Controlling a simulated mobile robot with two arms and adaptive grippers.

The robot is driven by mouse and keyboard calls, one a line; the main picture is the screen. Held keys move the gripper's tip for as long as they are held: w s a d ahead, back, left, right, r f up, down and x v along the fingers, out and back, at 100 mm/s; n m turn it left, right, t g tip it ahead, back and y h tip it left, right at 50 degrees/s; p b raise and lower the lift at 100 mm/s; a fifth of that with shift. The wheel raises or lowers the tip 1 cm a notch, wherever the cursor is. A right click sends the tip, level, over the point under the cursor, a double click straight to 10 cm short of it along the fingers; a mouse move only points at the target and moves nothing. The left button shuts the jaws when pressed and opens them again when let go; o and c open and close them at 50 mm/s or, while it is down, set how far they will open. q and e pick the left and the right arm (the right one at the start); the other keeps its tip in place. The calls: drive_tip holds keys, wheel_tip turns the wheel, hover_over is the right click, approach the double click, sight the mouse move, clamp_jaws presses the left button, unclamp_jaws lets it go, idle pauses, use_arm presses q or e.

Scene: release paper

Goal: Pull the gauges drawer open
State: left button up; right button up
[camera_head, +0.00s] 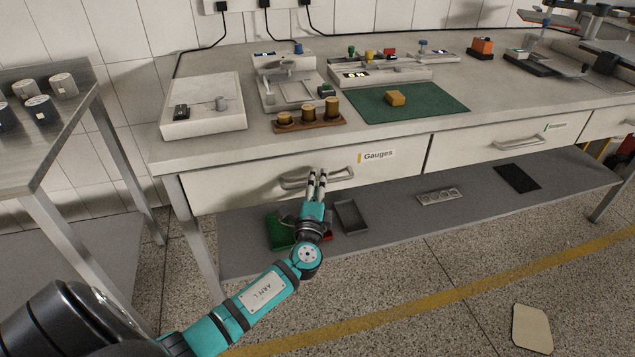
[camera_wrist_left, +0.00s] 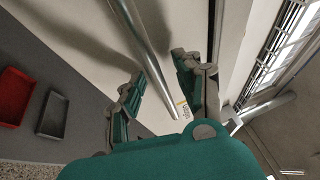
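The gauges drawer (camera_head: 240,186) is the left white drawer under the bench top, with a label reading "Gauges" (camera_head: 378,155). Its front looks flush with the bench, so it appears closed. Its metal bar handle (camera_head: 296,184) is on the front. My left gripper (camera_head: 317,175) is at the right part of this handle. In the left wrist view its two fingers (camera_wrist_left: 160,88) are apart, and the handle bar (camera_wrist_left: 146,45) runs between them. Neither finger clearly touches the bar. My right gripper is in neither view.
The bench top (camera_head: 290,152) carries a green mat (camera_head: 430,105), a wooden block with knobs (camera_head: 308,122) and a white box (camera_head: 205,110). A grey shelf (camera_head: 385,215) with trays lies below the drawers. A metal table (camera_head: 75,125) stands at left. Floor in front is mostly clear.

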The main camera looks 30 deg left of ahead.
use_arm(q)
clamp_jaws()
drive_tip(key=shift+f, duration=0.15)
idle(0.4)
